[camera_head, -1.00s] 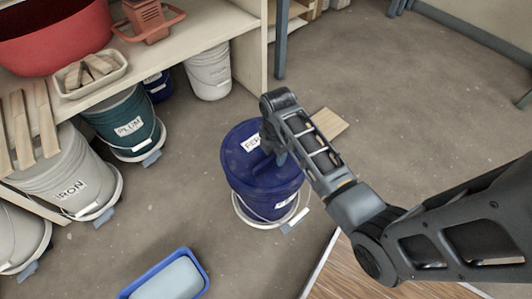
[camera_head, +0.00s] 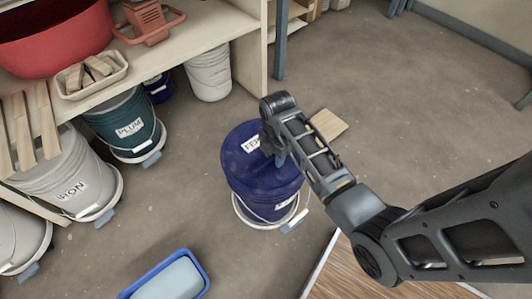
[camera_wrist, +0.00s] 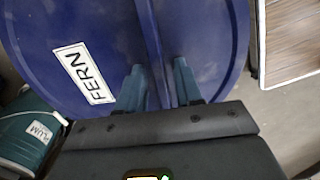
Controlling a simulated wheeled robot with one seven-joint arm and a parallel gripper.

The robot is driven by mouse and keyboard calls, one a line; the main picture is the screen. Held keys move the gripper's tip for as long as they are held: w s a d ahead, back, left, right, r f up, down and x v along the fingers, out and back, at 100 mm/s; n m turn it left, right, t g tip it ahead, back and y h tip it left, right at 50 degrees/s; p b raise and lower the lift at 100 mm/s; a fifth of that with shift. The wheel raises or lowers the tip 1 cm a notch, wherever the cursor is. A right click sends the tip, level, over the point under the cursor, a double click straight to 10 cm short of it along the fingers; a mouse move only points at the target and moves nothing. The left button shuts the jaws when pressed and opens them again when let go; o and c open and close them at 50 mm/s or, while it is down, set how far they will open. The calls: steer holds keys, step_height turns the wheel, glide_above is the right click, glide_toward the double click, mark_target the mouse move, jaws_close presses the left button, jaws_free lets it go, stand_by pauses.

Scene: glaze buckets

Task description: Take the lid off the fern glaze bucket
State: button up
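The fern glaze bucket (camera_head: 262,200) is dark blue and stands upright on the floor on a pale round base. Its blue lid (camera_head: 240,165) is on and carries a white FERN label. In the wrist view the lid (camera_wrist: 60,25) fills most of the picture, with a raised ridge (camera_wrist: 152,25) running across it. My gripper (camera_wrist: 159,72) is over the lid with its fingers apart, one on each side of the ridge. Small gaps seem to show between fingers and ridge. In the head view my arm partly hides the gripper (camera_head: 277,157) and the lid.
The plum bucket (camera_head: 128,125) and the iron bucket (camera_head: 65,180) stand at left below a shelf (camera_head: 190,35). A blue tray (camera_head: 203,268) with a pale block lies in front. A flat wooden board (camera_head: 328,123) lies behind my arm. Floor at the back right is clear.

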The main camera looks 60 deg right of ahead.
jaws_close()
steer(key=shift+r+b, duration=0.1)
steer(key=shift+b, duration=0.2)
stand_by(0.3)
